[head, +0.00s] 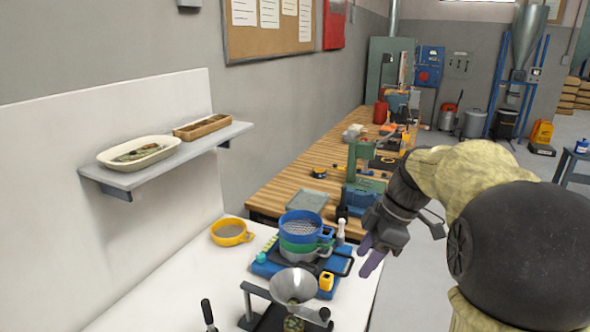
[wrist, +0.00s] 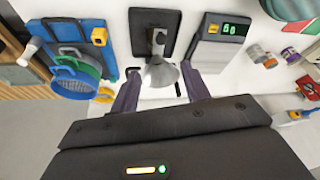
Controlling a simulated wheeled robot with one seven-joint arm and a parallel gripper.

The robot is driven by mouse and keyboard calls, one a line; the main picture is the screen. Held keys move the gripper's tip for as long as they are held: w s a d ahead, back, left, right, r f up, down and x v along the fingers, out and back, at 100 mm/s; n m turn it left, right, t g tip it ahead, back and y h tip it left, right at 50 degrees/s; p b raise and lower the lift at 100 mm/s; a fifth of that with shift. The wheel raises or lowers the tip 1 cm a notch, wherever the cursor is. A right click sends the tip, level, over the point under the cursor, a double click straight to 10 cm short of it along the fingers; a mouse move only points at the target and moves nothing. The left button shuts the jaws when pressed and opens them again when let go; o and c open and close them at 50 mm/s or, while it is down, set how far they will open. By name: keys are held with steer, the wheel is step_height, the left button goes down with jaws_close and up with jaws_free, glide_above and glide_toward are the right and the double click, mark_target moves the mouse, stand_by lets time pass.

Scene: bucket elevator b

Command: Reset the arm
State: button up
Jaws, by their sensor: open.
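My gripper (head: 366,256) is at the end of my arm, at the right of the head view. Its two purple fingers point down and to the left, above the right edge of the white table. In the wrist view my gripper (wrist: 160,72) shows two fingers spread apart with nothing held between them. The metal funnel (head: 293,286) on its dark stand is left of and below the gripper in the head view. The funnel (wrist: 162,78) appears between the fingers in the wrist view, apart from them.
A blue sieve (head: 302,225) is stacked on a green one over a blue base. A yellow sieve (head: 232,232) lies left of it. A wall shelf (head: 205,153) holds an oval dish and a wooden tray. A scale (wrist: 222,42) with a lit display shows in the wrist view.

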steer(key=s+a+f+m+t+h, duration=0.1)
steer(key=s+a+f+m+h, duration=0.1)
steer(key=s+f+m, duration=0.3)
steer(key=s+a+f+m+t+h+p, duration=0.1)
steer(key=s+f+m+h, duration=0.1)
steer(key=s+f+m, duration=0.4)
step_height(320, 180, down, 4)
steer(key=m, duration=0.4)
steer(key=shift+a+m, duration=0.3)
steer(key=shift+a, duration=0.05)
steer(key=shift+r, duration=0.1)
steer(key=c, duration=0.5)
steer(key=w+d+r+m+g+p, duration=0.1)
steer(key=m+p, duration=0.1)
steer(key=w+d+r+m+y+p, duration=0.1)
steer(key=w+m+p, duration=0.1)
steer(key=m+p, duration=0.1)
steer(key=w+d+r+m+g+p, duration=0.1)
steer(key=w+d+m+p, duration=0.1)
steer(key=m+p, duration=0.1)
steer(key=shift+d+r+g+y, duration=0.1)
steer(key=shift+r+g+y, duration=0.2)
steer(key=shift+r+y, duration=0.1)
jaws_close()
steer(key=w+d+r+m+y+p, duration=0.4)
steer(key=w+d+m+y+p, duration=0.2)
steer(key=m, duration=0.4)
steer(key=shift+d+r+m+p, duration=0.2)
steer(key=shift+m+p, duration=0.1)
steer(key=shift+p, duration=0.45)
